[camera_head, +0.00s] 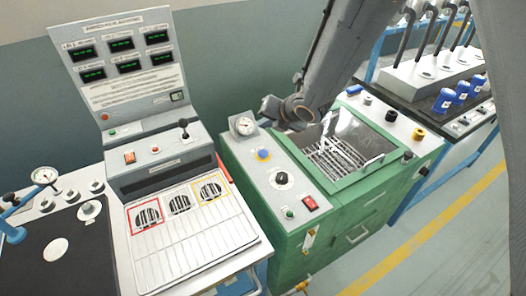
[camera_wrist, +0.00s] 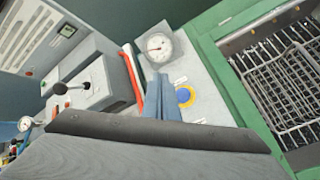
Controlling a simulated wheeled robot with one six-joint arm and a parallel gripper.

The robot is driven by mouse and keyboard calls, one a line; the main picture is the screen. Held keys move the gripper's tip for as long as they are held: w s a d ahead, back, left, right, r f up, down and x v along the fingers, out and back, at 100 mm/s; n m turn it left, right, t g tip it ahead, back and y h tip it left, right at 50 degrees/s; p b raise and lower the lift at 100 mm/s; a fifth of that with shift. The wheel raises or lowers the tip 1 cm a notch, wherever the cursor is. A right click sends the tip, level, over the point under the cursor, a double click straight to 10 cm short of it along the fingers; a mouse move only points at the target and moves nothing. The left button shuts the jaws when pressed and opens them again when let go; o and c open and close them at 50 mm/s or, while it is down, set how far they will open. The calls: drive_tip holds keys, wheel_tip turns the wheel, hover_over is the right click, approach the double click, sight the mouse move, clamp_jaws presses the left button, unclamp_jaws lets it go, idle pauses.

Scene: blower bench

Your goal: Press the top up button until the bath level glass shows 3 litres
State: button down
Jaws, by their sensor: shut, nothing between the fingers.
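The green bath cabinet (camera_head: 350,215) has a grey control panel on its left with a blue button (camera_head: 263,154). In the wrist view the blue button (camera_wrist: 184,96) has a yellow ring; its label is too small to read. A small upright glass-like fitting (camera_head: 309,240), possibly the level glass, is on the cabinet's front; its reading cannot be made out. My gripper (camera_wrist: 161,80) is shut and empty. Its fingers show just left of the button in the wrist view, partly covering its edge; contact cannot be told. In the head view the fingertips are not clear.
A round dial gauge (camera_head: 243,125) stands behind the button. A black knob (camera_head: 281,179), a green button (camera_head: 289,213) and a red switch (camera_head: 310,203) share the panel. A wire basket (camera_head: 340,155) lies in the open bath. A grey console (camera_head: 160,158) stands left.

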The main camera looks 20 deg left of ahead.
drive_tip(key=b, duration=0.4)
hover_over(265, 154)
wheel_tip(265, 154, down, 6)
drive_tip(key=shift+w+f, duration=0.1)
drive_tip(key=shift+f, duration=0.15)
drive_tip(key=shift+f+b, duration=1.15)
drive_tip(key=shift+f, duration=0.05)
idle(1.0)
drive_tip(key=shift+f+b, duration=0.4)
drive_tip(key=shift+b, duration=0.25)
drive_tip(key=shift+f+b, duration=0.35)
drive_tip(key=shift+b, duration=0.15)
idle(0.5)
idle(0.3)
drive_tip(key=shift+r+p, duration=0.4)
drive_tip(key=shift+r, duration=0.4)
drive_tip(key=shift+r+p, duration=1.65)
drive_tip(key=shift+r, duration=0.85)
